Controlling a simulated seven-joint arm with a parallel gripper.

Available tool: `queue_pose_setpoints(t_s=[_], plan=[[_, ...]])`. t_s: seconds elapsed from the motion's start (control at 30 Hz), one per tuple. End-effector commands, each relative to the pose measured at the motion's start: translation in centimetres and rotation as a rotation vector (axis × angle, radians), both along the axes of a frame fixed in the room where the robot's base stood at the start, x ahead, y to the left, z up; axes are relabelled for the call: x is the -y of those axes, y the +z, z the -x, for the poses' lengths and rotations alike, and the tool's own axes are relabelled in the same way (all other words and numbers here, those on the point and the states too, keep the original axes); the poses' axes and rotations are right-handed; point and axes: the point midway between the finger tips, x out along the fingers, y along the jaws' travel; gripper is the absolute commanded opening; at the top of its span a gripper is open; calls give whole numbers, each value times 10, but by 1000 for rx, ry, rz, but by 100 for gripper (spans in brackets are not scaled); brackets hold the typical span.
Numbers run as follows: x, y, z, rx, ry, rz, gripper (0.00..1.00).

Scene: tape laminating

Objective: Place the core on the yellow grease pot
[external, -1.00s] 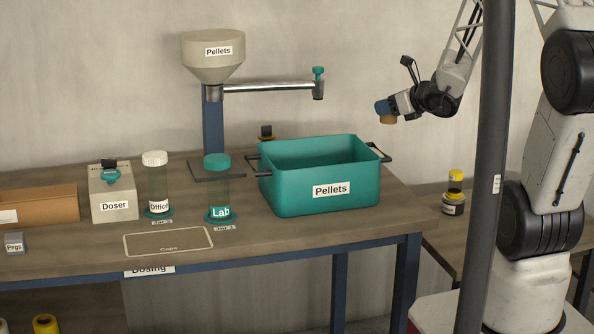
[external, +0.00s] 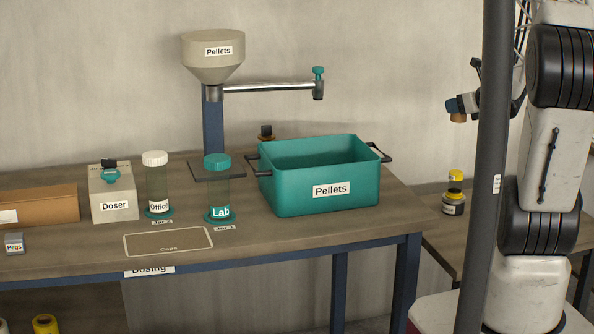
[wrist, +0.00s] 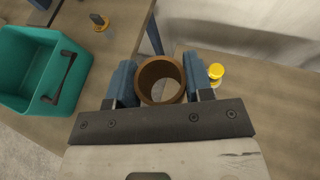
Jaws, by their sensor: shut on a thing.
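The core is a brown cardboard ring (wrist: 148,70), held between the two blue fingers of my gripper (wrist: 161,82) in the wrist view. In the external view the core (external: 458,117) shows as a small brown piece under my gripper (external: 459,106), which is up in the air, partly behind a dark post. The yellow grease pot (external: 455,176) stands on the lower side table, below my gripper and apart from it. In the wrist view its yellow top (wrist: 216,71) shows just right of the right finger.
A teal Pellets bin (external: 318,203) stands at the right end of the main table. A dark post (external: 494,200) crosses in front of my arm. A dark pot (external: 453,204) stands with the yellow one. The side table (wrist: 270,100) looks clear around them.

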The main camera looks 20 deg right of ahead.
Motion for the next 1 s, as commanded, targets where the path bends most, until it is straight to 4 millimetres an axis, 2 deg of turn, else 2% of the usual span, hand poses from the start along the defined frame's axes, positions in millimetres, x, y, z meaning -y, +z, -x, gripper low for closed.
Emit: queue_pose_setpoints(t_s=[0.1,0.43,0.77,1.0], plan=[[14,0,5,-1,-17,0,25],[40,0,14,-2,-49,-2,25],[39,-61,14,-5,-47,-5,25],[39,-119,14,-6,-46,-4,25]])
